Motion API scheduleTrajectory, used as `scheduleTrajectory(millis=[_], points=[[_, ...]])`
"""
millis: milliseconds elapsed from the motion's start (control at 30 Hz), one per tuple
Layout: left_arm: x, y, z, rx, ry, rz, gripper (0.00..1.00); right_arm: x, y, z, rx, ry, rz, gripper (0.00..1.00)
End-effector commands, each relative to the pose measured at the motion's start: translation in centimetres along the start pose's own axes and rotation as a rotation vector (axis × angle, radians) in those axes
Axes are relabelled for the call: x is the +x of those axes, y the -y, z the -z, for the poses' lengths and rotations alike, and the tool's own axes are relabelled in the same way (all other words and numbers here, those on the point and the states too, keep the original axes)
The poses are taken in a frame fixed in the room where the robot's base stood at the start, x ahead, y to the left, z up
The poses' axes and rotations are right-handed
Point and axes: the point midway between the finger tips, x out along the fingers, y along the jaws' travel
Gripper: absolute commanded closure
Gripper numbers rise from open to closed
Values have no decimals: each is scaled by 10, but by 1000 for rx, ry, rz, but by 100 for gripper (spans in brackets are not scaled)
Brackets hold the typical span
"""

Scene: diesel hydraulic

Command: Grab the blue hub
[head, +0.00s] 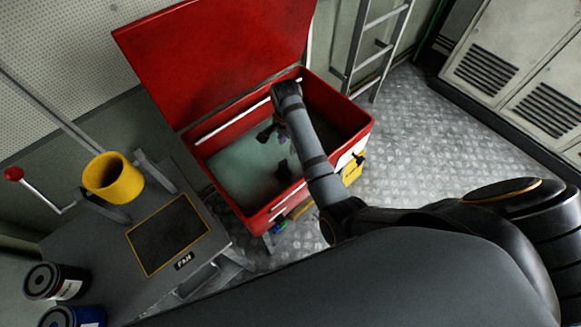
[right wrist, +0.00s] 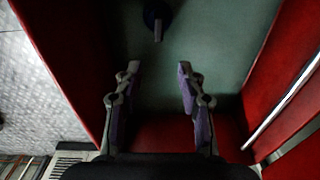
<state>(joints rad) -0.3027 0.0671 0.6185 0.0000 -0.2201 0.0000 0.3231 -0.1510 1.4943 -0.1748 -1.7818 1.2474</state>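A dark blue part with a short grey shaft, which looks like the blue hub (right wrist: 157,16), lies on the pale green floor of the red bin, at the top of the right wrist view. My right gripper (head: 272,132) reaches down into the red bin (head: 359,128). In the right wrist view the gripper (right wrist: 157,72) has its purple-padded fingers apart with nothing between them. The hub is beyond the fingertips, not touching them. My left gripper is not in view.
The bin's red lid (head: 215,55) stands raised behind it, and the bin walls surround my gripper. A grey bench (head: 95,225) at left carries a yellow cup-like part (head: 114,178) and dark cans (head: 55,282). A ladder (head: 378,45) stands behind; metal floor (head: 440,130) is clear at right.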

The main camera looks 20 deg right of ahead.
Motion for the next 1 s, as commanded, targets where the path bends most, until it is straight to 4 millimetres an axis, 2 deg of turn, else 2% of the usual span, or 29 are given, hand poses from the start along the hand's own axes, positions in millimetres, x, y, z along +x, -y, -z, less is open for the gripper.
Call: scheduleTrajectory(millis=[33,67,200,400,500,733,1000], points=[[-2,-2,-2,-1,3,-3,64,-4,-3,-13,23,25,-15,60],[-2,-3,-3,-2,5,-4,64,-4,-4,-17,33,33,-21,60],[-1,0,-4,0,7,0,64,0,-6,-20,43,38,-30,60],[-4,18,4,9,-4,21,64,34,-7,-21,40,37,-32,60],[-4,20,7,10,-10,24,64,46,-7,-21,40,36,-30,60],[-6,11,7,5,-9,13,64,56,-6,-22,40,37,-30,60],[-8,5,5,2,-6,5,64,98,-4,-28,39,37,-29,60]])
